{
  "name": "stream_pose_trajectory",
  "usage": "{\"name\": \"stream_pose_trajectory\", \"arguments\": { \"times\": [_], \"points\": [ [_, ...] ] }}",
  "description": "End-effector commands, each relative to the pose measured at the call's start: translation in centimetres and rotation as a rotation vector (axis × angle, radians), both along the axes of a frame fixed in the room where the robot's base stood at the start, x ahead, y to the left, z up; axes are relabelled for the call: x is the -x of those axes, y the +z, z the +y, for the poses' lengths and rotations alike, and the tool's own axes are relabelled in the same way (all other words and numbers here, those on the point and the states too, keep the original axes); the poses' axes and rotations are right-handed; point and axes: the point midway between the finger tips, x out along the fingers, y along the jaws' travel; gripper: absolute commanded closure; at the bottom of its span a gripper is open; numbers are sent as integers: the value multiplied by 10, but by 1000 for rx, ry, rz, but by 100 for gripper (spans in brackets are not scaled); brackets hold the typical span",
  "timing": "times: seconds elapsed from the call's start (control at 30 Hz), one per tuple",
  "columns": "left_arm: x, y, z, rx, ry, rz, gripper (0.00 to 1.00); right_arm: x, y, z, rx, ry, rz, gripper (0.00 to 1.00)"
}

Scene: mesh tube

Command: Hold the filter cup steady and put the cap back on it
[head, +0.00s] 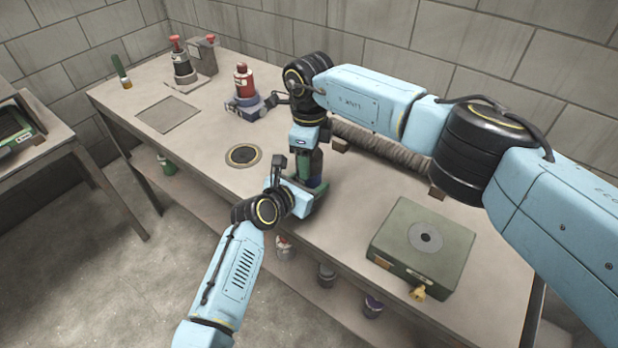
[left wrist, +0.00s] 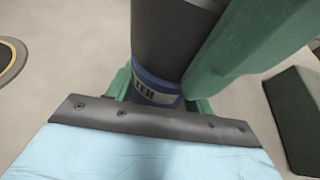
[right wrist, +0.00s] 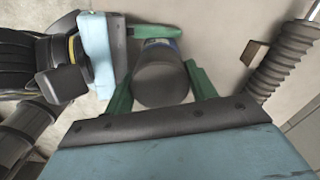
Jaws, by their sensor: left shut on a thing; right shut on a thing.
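The cup (left wrist: 155,88) shows as a blue band with pale lettering, low between the green fingers of my left gripper (head: 308,194), which is shut on it from the side at the table's front edge. A plain dark grey cylinder, apparently the cap (left wrist: 172,38), stands above the blue band. My right gripper (head: 313,152) reaches down from above and is shut on this cylinder; in the right wrist view its round end (right wrist: 162,85) sits between the green fingers. The two parts look in line. I cannot tell whether the cap is seated. The arms hide much of both in the head view.
A green box (head: 395,252) with a dark disc and brass fitting stands at right. A ribbed tube (head: 385,150) lies behind my right arm. A dark round plate (head: 243,155) is left of the cup. A red bottle (head: 244,80) and red-topped devices (head: 183,68) stand further back.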

Motion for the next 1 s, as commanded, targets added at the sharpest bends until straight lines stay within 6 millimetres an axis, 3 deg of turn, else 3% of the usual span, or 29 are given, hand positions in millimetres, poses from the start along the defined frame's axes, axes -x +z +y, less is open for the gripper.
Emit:
{"name": "stream_pose_trajectory", "arguments": {
  "times": [0.6, 0.67, 0.8, 0.83, 1.0],
  "points": [
    [0, 0, 1, 0, 1, 0, 100, 0, 0, 0, -1, -1173, 1, 71],
    [0, 0, 1, 0, 1, 0, 100, 0, -1, 0, 0, -1256, 0, 71],
    [0, 0, 1, 0, 1, 0, 100, 0, -1, 0, 1, -1255, 0, 71],
    [0, 0, 1, 0, 1, 0, 100, 0, -1, 0, 0, -1254, 1, 43],
    [0, 0, 1, 0, 1, 0, 100, 0, -1, 0, 0, -1253, 0, 20]
  ]
}}
